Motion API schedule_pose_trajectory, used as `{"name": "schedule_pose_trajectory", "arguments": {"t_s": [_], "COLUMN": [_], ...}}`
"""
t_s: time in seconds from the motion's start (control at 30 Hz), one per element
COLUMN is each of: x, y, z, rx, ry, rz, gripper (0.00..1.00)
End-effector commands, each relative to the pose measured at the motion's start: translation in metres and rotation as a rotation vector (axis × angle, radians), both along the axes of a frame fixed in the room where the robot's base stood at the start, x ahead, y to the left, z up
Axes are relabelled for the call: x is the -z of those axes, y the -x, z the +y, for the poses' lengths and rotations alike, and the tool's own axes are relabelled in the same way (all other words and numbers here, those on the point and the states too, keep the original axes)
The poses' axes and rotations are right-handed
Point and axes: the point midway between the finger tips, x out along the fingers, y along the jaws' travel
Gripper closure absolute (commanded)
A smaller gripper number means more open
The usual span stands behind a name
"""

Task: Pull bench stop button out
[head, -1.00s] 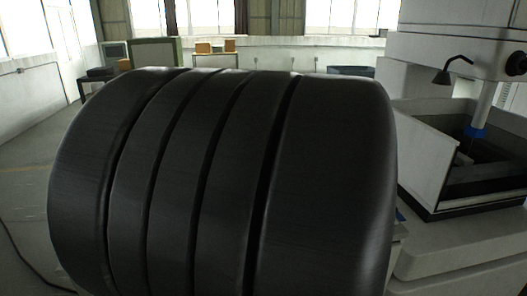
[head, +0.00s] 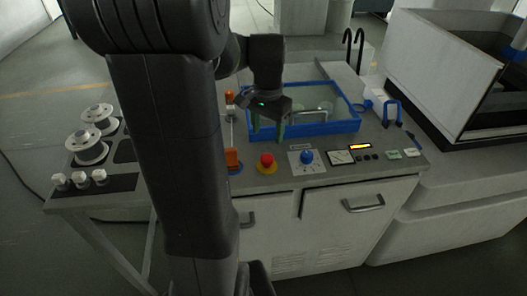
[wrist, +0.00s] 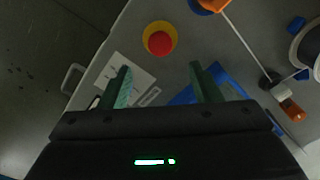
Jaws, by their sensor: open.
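The stop button is a red mushroom head (head: 267,160) on a yellow disc, near the front edge of the grey bench (head: 400,170). In the wrist view the red head (wrist: 159,43) sits just beyond and between my fingertips. My gripper (head: 268,132) points down above the bench, behind the button in the head view. Its two green fingers are apart with nothing between them, and they show in the wrist view too (wrist: 160,70). I see no contact with the button. Whether the head is pressed in or out cannot be told.
A blue knob (head: 306,157) on a white plate stands right of the button. An orange block (head: 233,158) on a blue disc is close on its left. A blue-framed tray (head: 340,124) lies behind. White spools (head: 88,148) stand at the left end.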

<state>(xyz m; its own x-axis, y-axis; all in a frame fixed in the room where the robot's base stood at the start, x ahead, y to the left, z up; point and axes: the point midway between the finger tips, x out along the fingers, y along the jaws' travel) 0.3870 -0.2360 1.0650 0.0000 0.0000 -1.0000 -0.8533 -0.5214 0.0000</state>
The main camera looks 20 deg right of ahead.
Motion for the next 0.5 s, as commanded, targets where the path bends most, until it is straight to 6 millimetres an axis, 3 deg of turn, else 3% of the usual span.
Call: {"name": "schedule_pose_trajectory", "arguments": {"t_s": [0.2, 0.5], "x": [0.048, 0.085], "y": [0.001, 0.0], "z": [0.001, 0.0], "rx": [-0.001, -0.001], "ry": [-0.003, 0.0], "rz": [0.005, 0.001], "gripper": [0.43, 0.43]}}
